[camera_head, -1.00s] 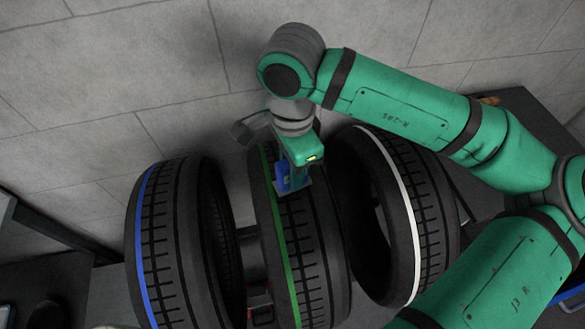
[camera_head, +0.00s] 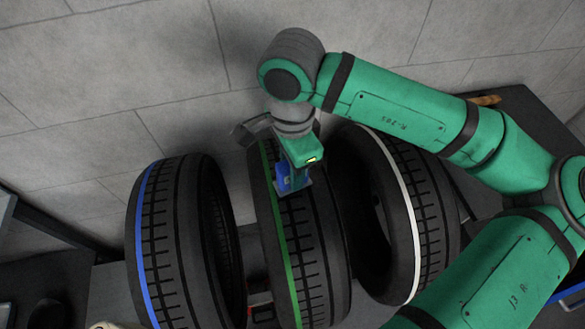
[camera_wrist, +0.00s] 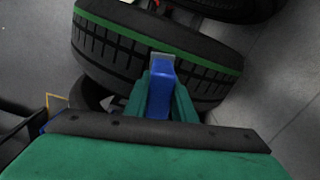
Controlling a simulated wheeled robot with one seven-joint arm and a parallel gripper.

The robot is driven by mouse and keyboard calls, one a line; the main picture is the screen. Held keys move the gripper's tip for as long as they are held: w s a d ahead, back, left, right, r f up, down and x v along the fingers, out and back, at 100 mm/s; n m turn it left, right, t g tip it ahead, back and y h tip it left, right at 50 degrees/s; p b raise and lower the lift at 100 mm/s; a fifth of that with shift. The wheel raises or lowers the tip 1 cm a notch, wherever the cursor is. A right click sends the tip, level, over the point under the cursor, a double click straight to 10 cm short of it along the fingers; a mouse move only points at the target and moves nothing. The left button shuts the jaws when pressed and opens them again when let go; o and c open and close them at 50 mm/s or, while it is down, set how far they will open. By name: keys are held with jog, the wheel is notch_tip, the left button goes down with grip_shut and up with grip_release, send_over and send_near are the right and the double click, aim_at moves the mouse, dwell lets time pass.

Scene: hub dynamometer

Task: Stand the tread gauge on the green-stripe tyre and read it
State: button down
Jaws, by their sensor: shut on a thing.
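The green-stripe tyre (camera_head: 312,250) stands upright in the middle of the row, its green band near the left edge of its tread. It also shows in the wrist view (camera_wrist: 110,45). My gripper (camera_head: 298,178) is over the top of this tyre. It is shut on the blue tread gauge (camera_head: 284,181), which also shows between the green fingers in the wrist view (camera_wrist: 160,88). The gauge's reading does not show.
A blue-stripe tyre (camera_head: 178,235) stands to the left and a white-stripe tyre (camera_head: 430,220) to the right, with narrow gaps between. A grey block wall (camera_head: 100,70) is close behind. A dark surface (camera_head: 45,290) lies at the lower left.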

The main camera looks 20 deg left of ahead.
dwell(0.7)
jog(key=c, duration=1.4)
grip_release()
jog(key=shift+r, duration=0.1)
notch_tip(320, 180, up, 11)
jog(key=shift+f, duration=0.2)
